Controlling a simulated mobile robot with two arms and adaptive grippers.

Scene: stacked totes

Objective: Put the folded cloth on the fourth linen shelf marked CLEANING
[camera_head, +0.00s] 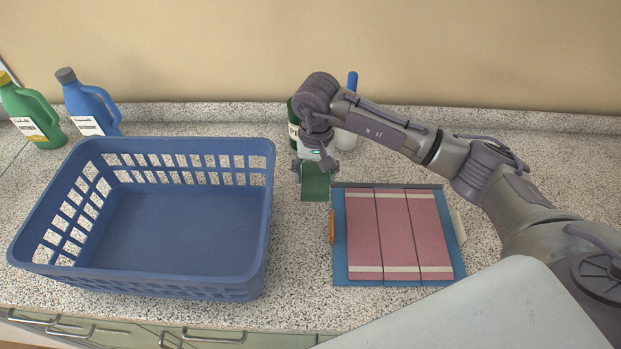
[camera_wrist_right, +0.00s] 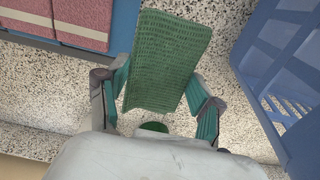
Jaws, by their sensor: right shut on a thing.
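A green folded cloth (camera_head: 315,186) is at my right gripper (camera_head: 316,168), over the counter between the blue basket and the pink cloth. In the right wrist view the green cloth (camera_wrist_right: 172,50) has a ribbed texture and sits between the two fingers of my right gripper (camera_wrist_right: 160,80), which is shut on it. In that view its far end sticks out past the fingertips over the speckled counter. How high it is above the counter I cannot tell. The linen shelf marked CLEANING shows in neither view. My left gripper is not in view.
A blue laundry basket (camera_head: 263,225), empty, stands at left. A pink cloth (camera_head: 395,235) with pale stripes lies on a blue board (camera_head: 340,265) at right. Green (camera_head: 35,115) and blue (camera_head: 90,105) bottles stand back left. More containers stand behind my right gripper.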

